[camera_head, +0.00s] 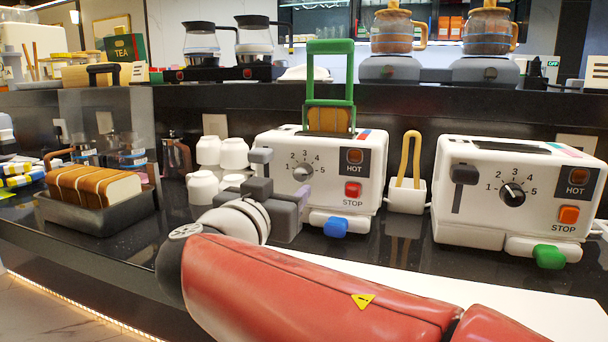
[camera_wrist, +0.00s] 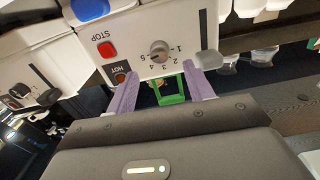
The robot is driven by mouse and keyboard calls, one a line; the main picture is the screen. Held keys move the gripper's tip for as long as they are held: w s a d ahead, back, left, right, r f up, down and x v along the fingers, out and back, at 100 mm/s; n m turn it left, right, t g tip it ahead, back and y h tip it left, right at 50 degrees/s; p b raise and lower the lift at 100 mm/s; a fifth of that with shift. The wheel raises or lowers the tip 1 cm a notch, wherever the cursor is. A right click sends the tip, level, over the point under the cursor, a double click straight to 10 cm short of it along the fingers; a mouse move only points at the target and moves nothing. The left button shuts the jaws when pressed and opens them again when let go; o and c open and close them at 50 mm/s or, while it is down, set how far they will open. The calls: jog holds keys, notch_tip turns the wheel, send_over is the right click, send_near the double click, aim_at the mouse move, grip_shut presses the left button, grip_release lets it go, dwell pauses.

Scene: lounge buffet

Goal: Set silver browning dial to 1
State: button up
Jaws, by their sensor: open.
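The silver browning dial (camera_head: 303,172) is on the front of the left white toaster (camera_head: 268,146), ringed by the numbers 1 to 5. Its pointer direction is too small to tell. In the wrist view, upside down, the silver dial (camera_wrist: 159,51) lies between and beyond the purple fingertips. My gripper (camera_head: 304,196) is in front of that toaster, close to the dial. In the wrist view my gripper (camera_wrist: 165,84) is open and empty, with its fingers spread on either side of the dial. I cannot tell whether a finger touches the toaster.
A green-handled rack (camera_head: 330,62) with bread stands in the left toaster. A red STOP button (camera_head: 353,190) and grey lever (camera_head: 260,156) flank the dial. A second toaster (camera_head: 512,165) with a black dial stands right. White cups (camera_head: 234,153) and a bread tray (camera_head: 94,216) are left.

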aim_at(301, 177)
jog(key=p+x, duration=0.1)
jog(key=x, duration=0.6)
jog(key=shift+d+p, duration=0.1)
jog(key=shift+p, duration=0.2)
jog(key=shift+f, duration=0.1)
jog(key=c, duration=1)
